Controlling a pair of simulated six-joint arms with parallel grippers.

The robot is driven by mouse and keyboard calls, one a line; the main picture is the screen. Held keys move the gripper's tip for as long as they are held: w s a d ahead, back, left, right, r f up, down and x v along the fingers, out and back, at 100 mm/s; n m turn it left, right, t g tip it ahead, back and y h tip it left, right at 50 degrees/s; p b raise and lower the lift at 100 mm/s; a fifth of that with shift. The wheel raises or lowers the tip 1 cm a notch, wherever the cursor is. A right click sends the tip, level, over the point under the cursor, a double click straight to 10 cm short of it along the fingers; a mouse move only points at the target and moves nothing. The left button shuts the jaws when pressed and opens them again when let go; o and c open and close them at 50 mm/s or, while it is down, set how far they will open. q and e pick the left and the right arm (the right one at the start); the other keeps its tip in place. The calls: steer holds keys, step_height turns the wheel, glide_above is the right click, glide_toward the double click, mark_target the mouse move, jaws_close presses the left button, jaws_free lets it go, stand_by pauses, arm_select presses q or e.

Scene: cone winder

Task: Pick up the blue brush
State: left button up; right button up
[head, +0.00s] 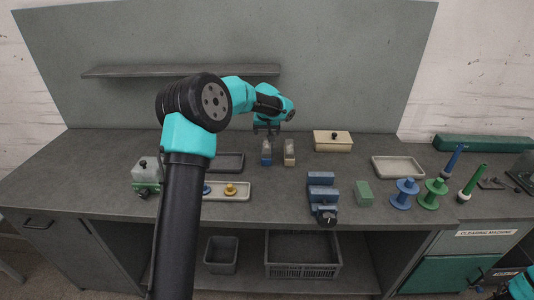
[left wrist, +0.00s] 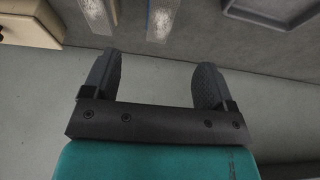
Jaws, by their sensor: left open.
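My left gripper (head: 268,131) is open and empty, just behind and above the blue brush in the head view. In the left wrist view the two fingers (left wrist: 157,80) are spread with nothing between them. The blue brush (left wrist: 163,20) and the tan brush (left wrist: 98,14) show beyond the fingertips, cut off by the top edge.
A cream box (head: 332,144) with a black knob stands right of the brushes. A dark tray (head: 228,170) lies to their left. A shelf (head: 180,71) is on the back panel.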

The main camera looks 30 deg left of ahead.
mark_target(267, 146)
arm_select(q)
steer(key=x, duration=0.9)
steer(key=shift+w+a, duration=0.1)
steer(key=shift+x, duration=2.65)
steer(key=shift+w+a, duration=0.1)
steer(key=shift+a, duration=0.1)
steer(key=shift+f, duration=0.2)
steer(key=shift+c, duration=0.2)
steer(key=c, duration=1)
